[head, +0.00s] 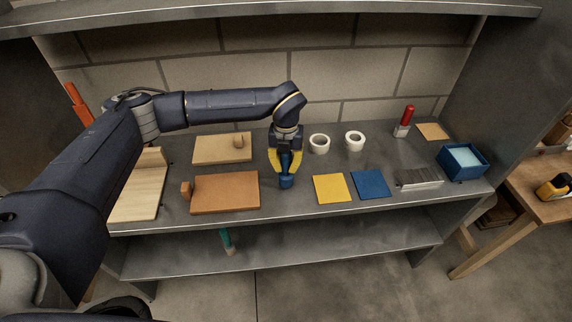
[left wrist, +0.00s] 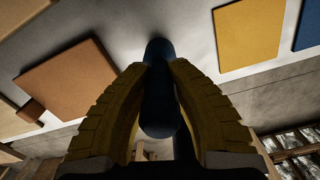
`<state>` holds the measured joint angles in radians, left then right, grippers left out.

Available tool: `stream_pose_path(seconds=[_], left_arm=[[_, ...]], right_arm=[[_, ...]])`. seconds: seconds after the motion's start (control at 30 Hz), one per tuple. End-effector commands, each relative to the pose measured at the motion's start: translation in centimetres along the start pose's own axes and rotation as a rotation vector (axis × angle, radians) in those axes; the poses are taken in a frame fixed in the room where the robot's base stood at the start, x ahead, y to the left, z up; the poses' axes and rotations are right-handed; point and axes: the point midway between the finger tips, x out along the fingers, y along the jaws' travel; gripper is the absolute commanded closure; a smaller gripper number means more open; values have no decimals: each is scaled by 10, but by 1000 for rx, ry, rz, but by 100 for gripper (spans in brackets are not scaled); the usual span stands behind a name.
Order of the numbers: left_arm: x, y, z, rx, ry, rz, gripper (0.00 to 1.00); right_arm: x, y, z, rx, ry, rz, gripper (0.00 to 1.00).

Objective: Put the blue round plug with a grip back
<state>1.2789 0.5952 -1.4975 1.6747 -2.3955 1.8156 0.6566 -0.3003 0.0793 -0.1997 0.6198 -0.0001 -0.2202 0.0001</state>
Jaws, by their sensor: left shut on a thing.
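The blue round plug with a grip (head: 286,182) is in my left gripper (head: 286,165), over the front part of the grey shelf top. The yellow fingers are shut on its sides, and its wider round end points down. In the head view I cannot tell whether that end touches the shelf top. In the left wrist view the blue plug (left wrist: 158,95) lies between the two yellow fingers of my left gripper (left wrist: 160,75). My right gripper is not in view. No socket for the plug can be made out.
An orange-brown board (head: 225,192) lies left of the plug, with a tan board (head: 222,149) behind it. A yellow square (head: 332,188) and a blue square (head: 370,184) lie to the right. White rolls (head: 319,143) stand behind. A blue box (head: 463,161) stands far right.

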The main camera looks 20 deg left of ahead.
Motion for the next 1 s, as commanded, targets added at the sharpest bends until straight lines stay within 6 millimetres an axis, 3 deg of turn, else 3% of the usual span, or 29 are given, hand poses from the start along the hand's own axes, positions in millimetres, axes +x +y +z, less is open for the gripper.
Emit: stream_pose_path(seconds=[0.83,0.87,1.0], left_arm=[[10,0,0,0,0,0,100],[10,0,0,0,-1,0,79],[10,0,0,0,0,0,62]], right_arm=[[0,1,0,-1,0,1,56],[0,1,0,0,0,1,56],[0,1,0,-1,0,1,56]])
